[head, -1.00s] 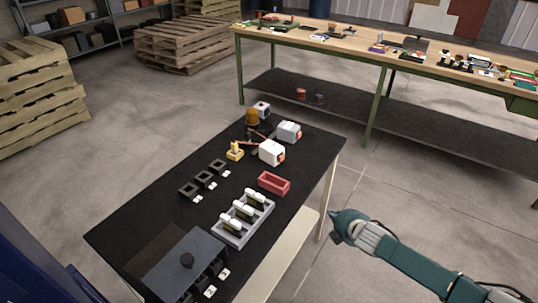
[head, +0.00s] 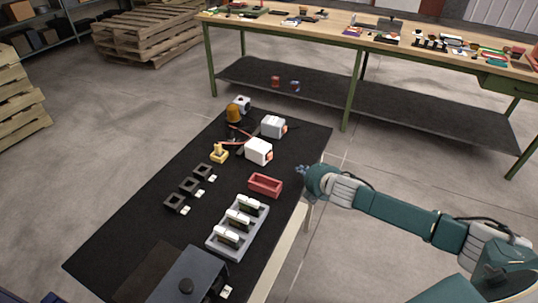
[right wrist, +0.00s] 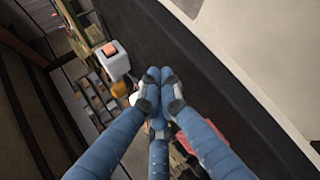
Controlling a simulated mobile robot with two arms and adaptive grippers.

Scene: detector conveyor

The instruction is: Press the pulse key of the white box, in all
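Two white boxes with orange-red keys stand on the black table: a nearer one (head: 257,151) and a farther one (head: 272,127). I cannot tell which is the one meant. A white box with an orange key (right wrist: 110,49) also shows in the right wrist view, left of my fingers. My right gripper (head: 301,171) is over the table's right edge, right of the boxes and apart from them. In the right wrist view its blue fingers (right wrist: 158,76) are together at the tips with nothing between them. My left gripper is out of view.
A red tray (head: 265,185) lies near my right gripper. A grey rack (head: 214,241) with several white-topped pieces, black square holders (head: 190,187), a yellow part (head: 219,153) and an amber dome (head: 234,114) share the table. A long workbench (head: 350,42) stands behind.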

